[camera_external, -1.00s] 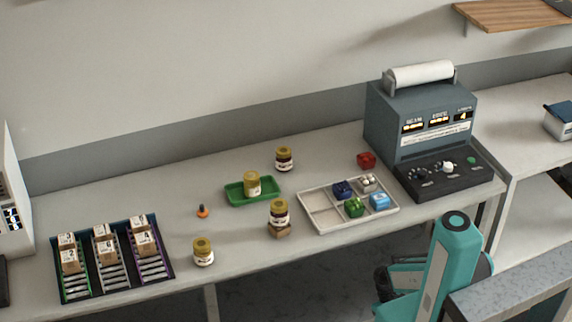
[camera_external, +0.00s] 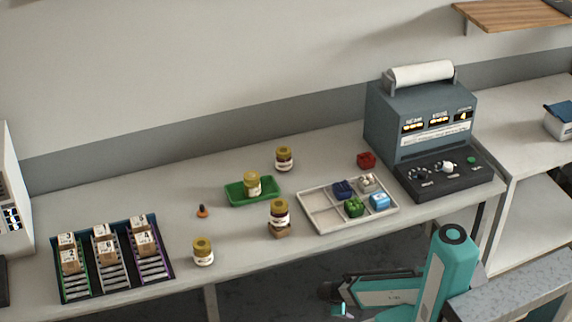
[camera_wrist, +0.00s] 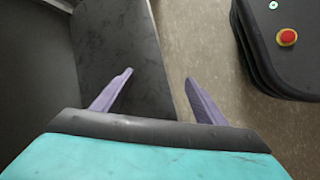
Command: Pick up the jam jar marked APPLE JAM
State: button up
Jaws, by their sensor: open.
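Several jam jars with yellowish lids stand on the long bench in the external view, and their label text is too small to read. One jar (camera_external: 203,252) is at the front left. One jar (camera_external: 252,185) stands in a green tray (camera_external: 235,193). One jar (camera_external: 284,158) is at the back, and one jar (camera_external: 279,213) is on a small brown block (camera_external: 281,231). I cannot tell which is APPLE JAM. My gripper (camera_wrist: 159,78) is open and empty in the wrist view, pointing at the floor. It is low in front of the bench, away from every jar.
A divided tray (camera_external: 321,219) with small coloured items sits right of the jars, beside a dark machine (camera_external: 420,120). A rack of small boxes (camera_external: 115,265) is at the left. A small orange-based object (camera_external: 202,211) stands between. The wrist view shows a red button (camera_wrist: 287,37).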

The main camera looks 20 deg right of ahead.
jog(key=w+a+r+n+t+y+b, duration=0.1)
jog(key=w+a+r+n+t, duration=0.15)
jog(key=a, duration=0.55)
jog(key=w+a+r+n+t+b, duration=0.1)
jog(key=w+a+r+n+t, duration=0.15)
jog(key=a, duration=0.55)
jog(key=n+t+y+p, duration=0.1)
jog(key=n+t+y, duration=0.6)
jog(key=n+t, duration=0.8)
send_near(205, 252)
notch_tip(205, 252, up, 4)
jog(key=n+g, duration=0.3)
jog(key=shift+w+r+n+g+p, duration=0.3)
jog(key=shift+w+n+g+p, duration=0.15)
jog(key=shift+w+n+g, duration=0.55)
jog(key=shift+s, duration=0.2)
jog(key=shift+w+a+p, duration=0.25)
jog(key=shift+w+p, duration=0.25)
jog(key=shift+w, duration=1.6)
jog(key=shift+w+a+p, duration=0.2)
jog(key=shift+w+p, duration=0.25)
jog(key=shift+w, duration=1.7)
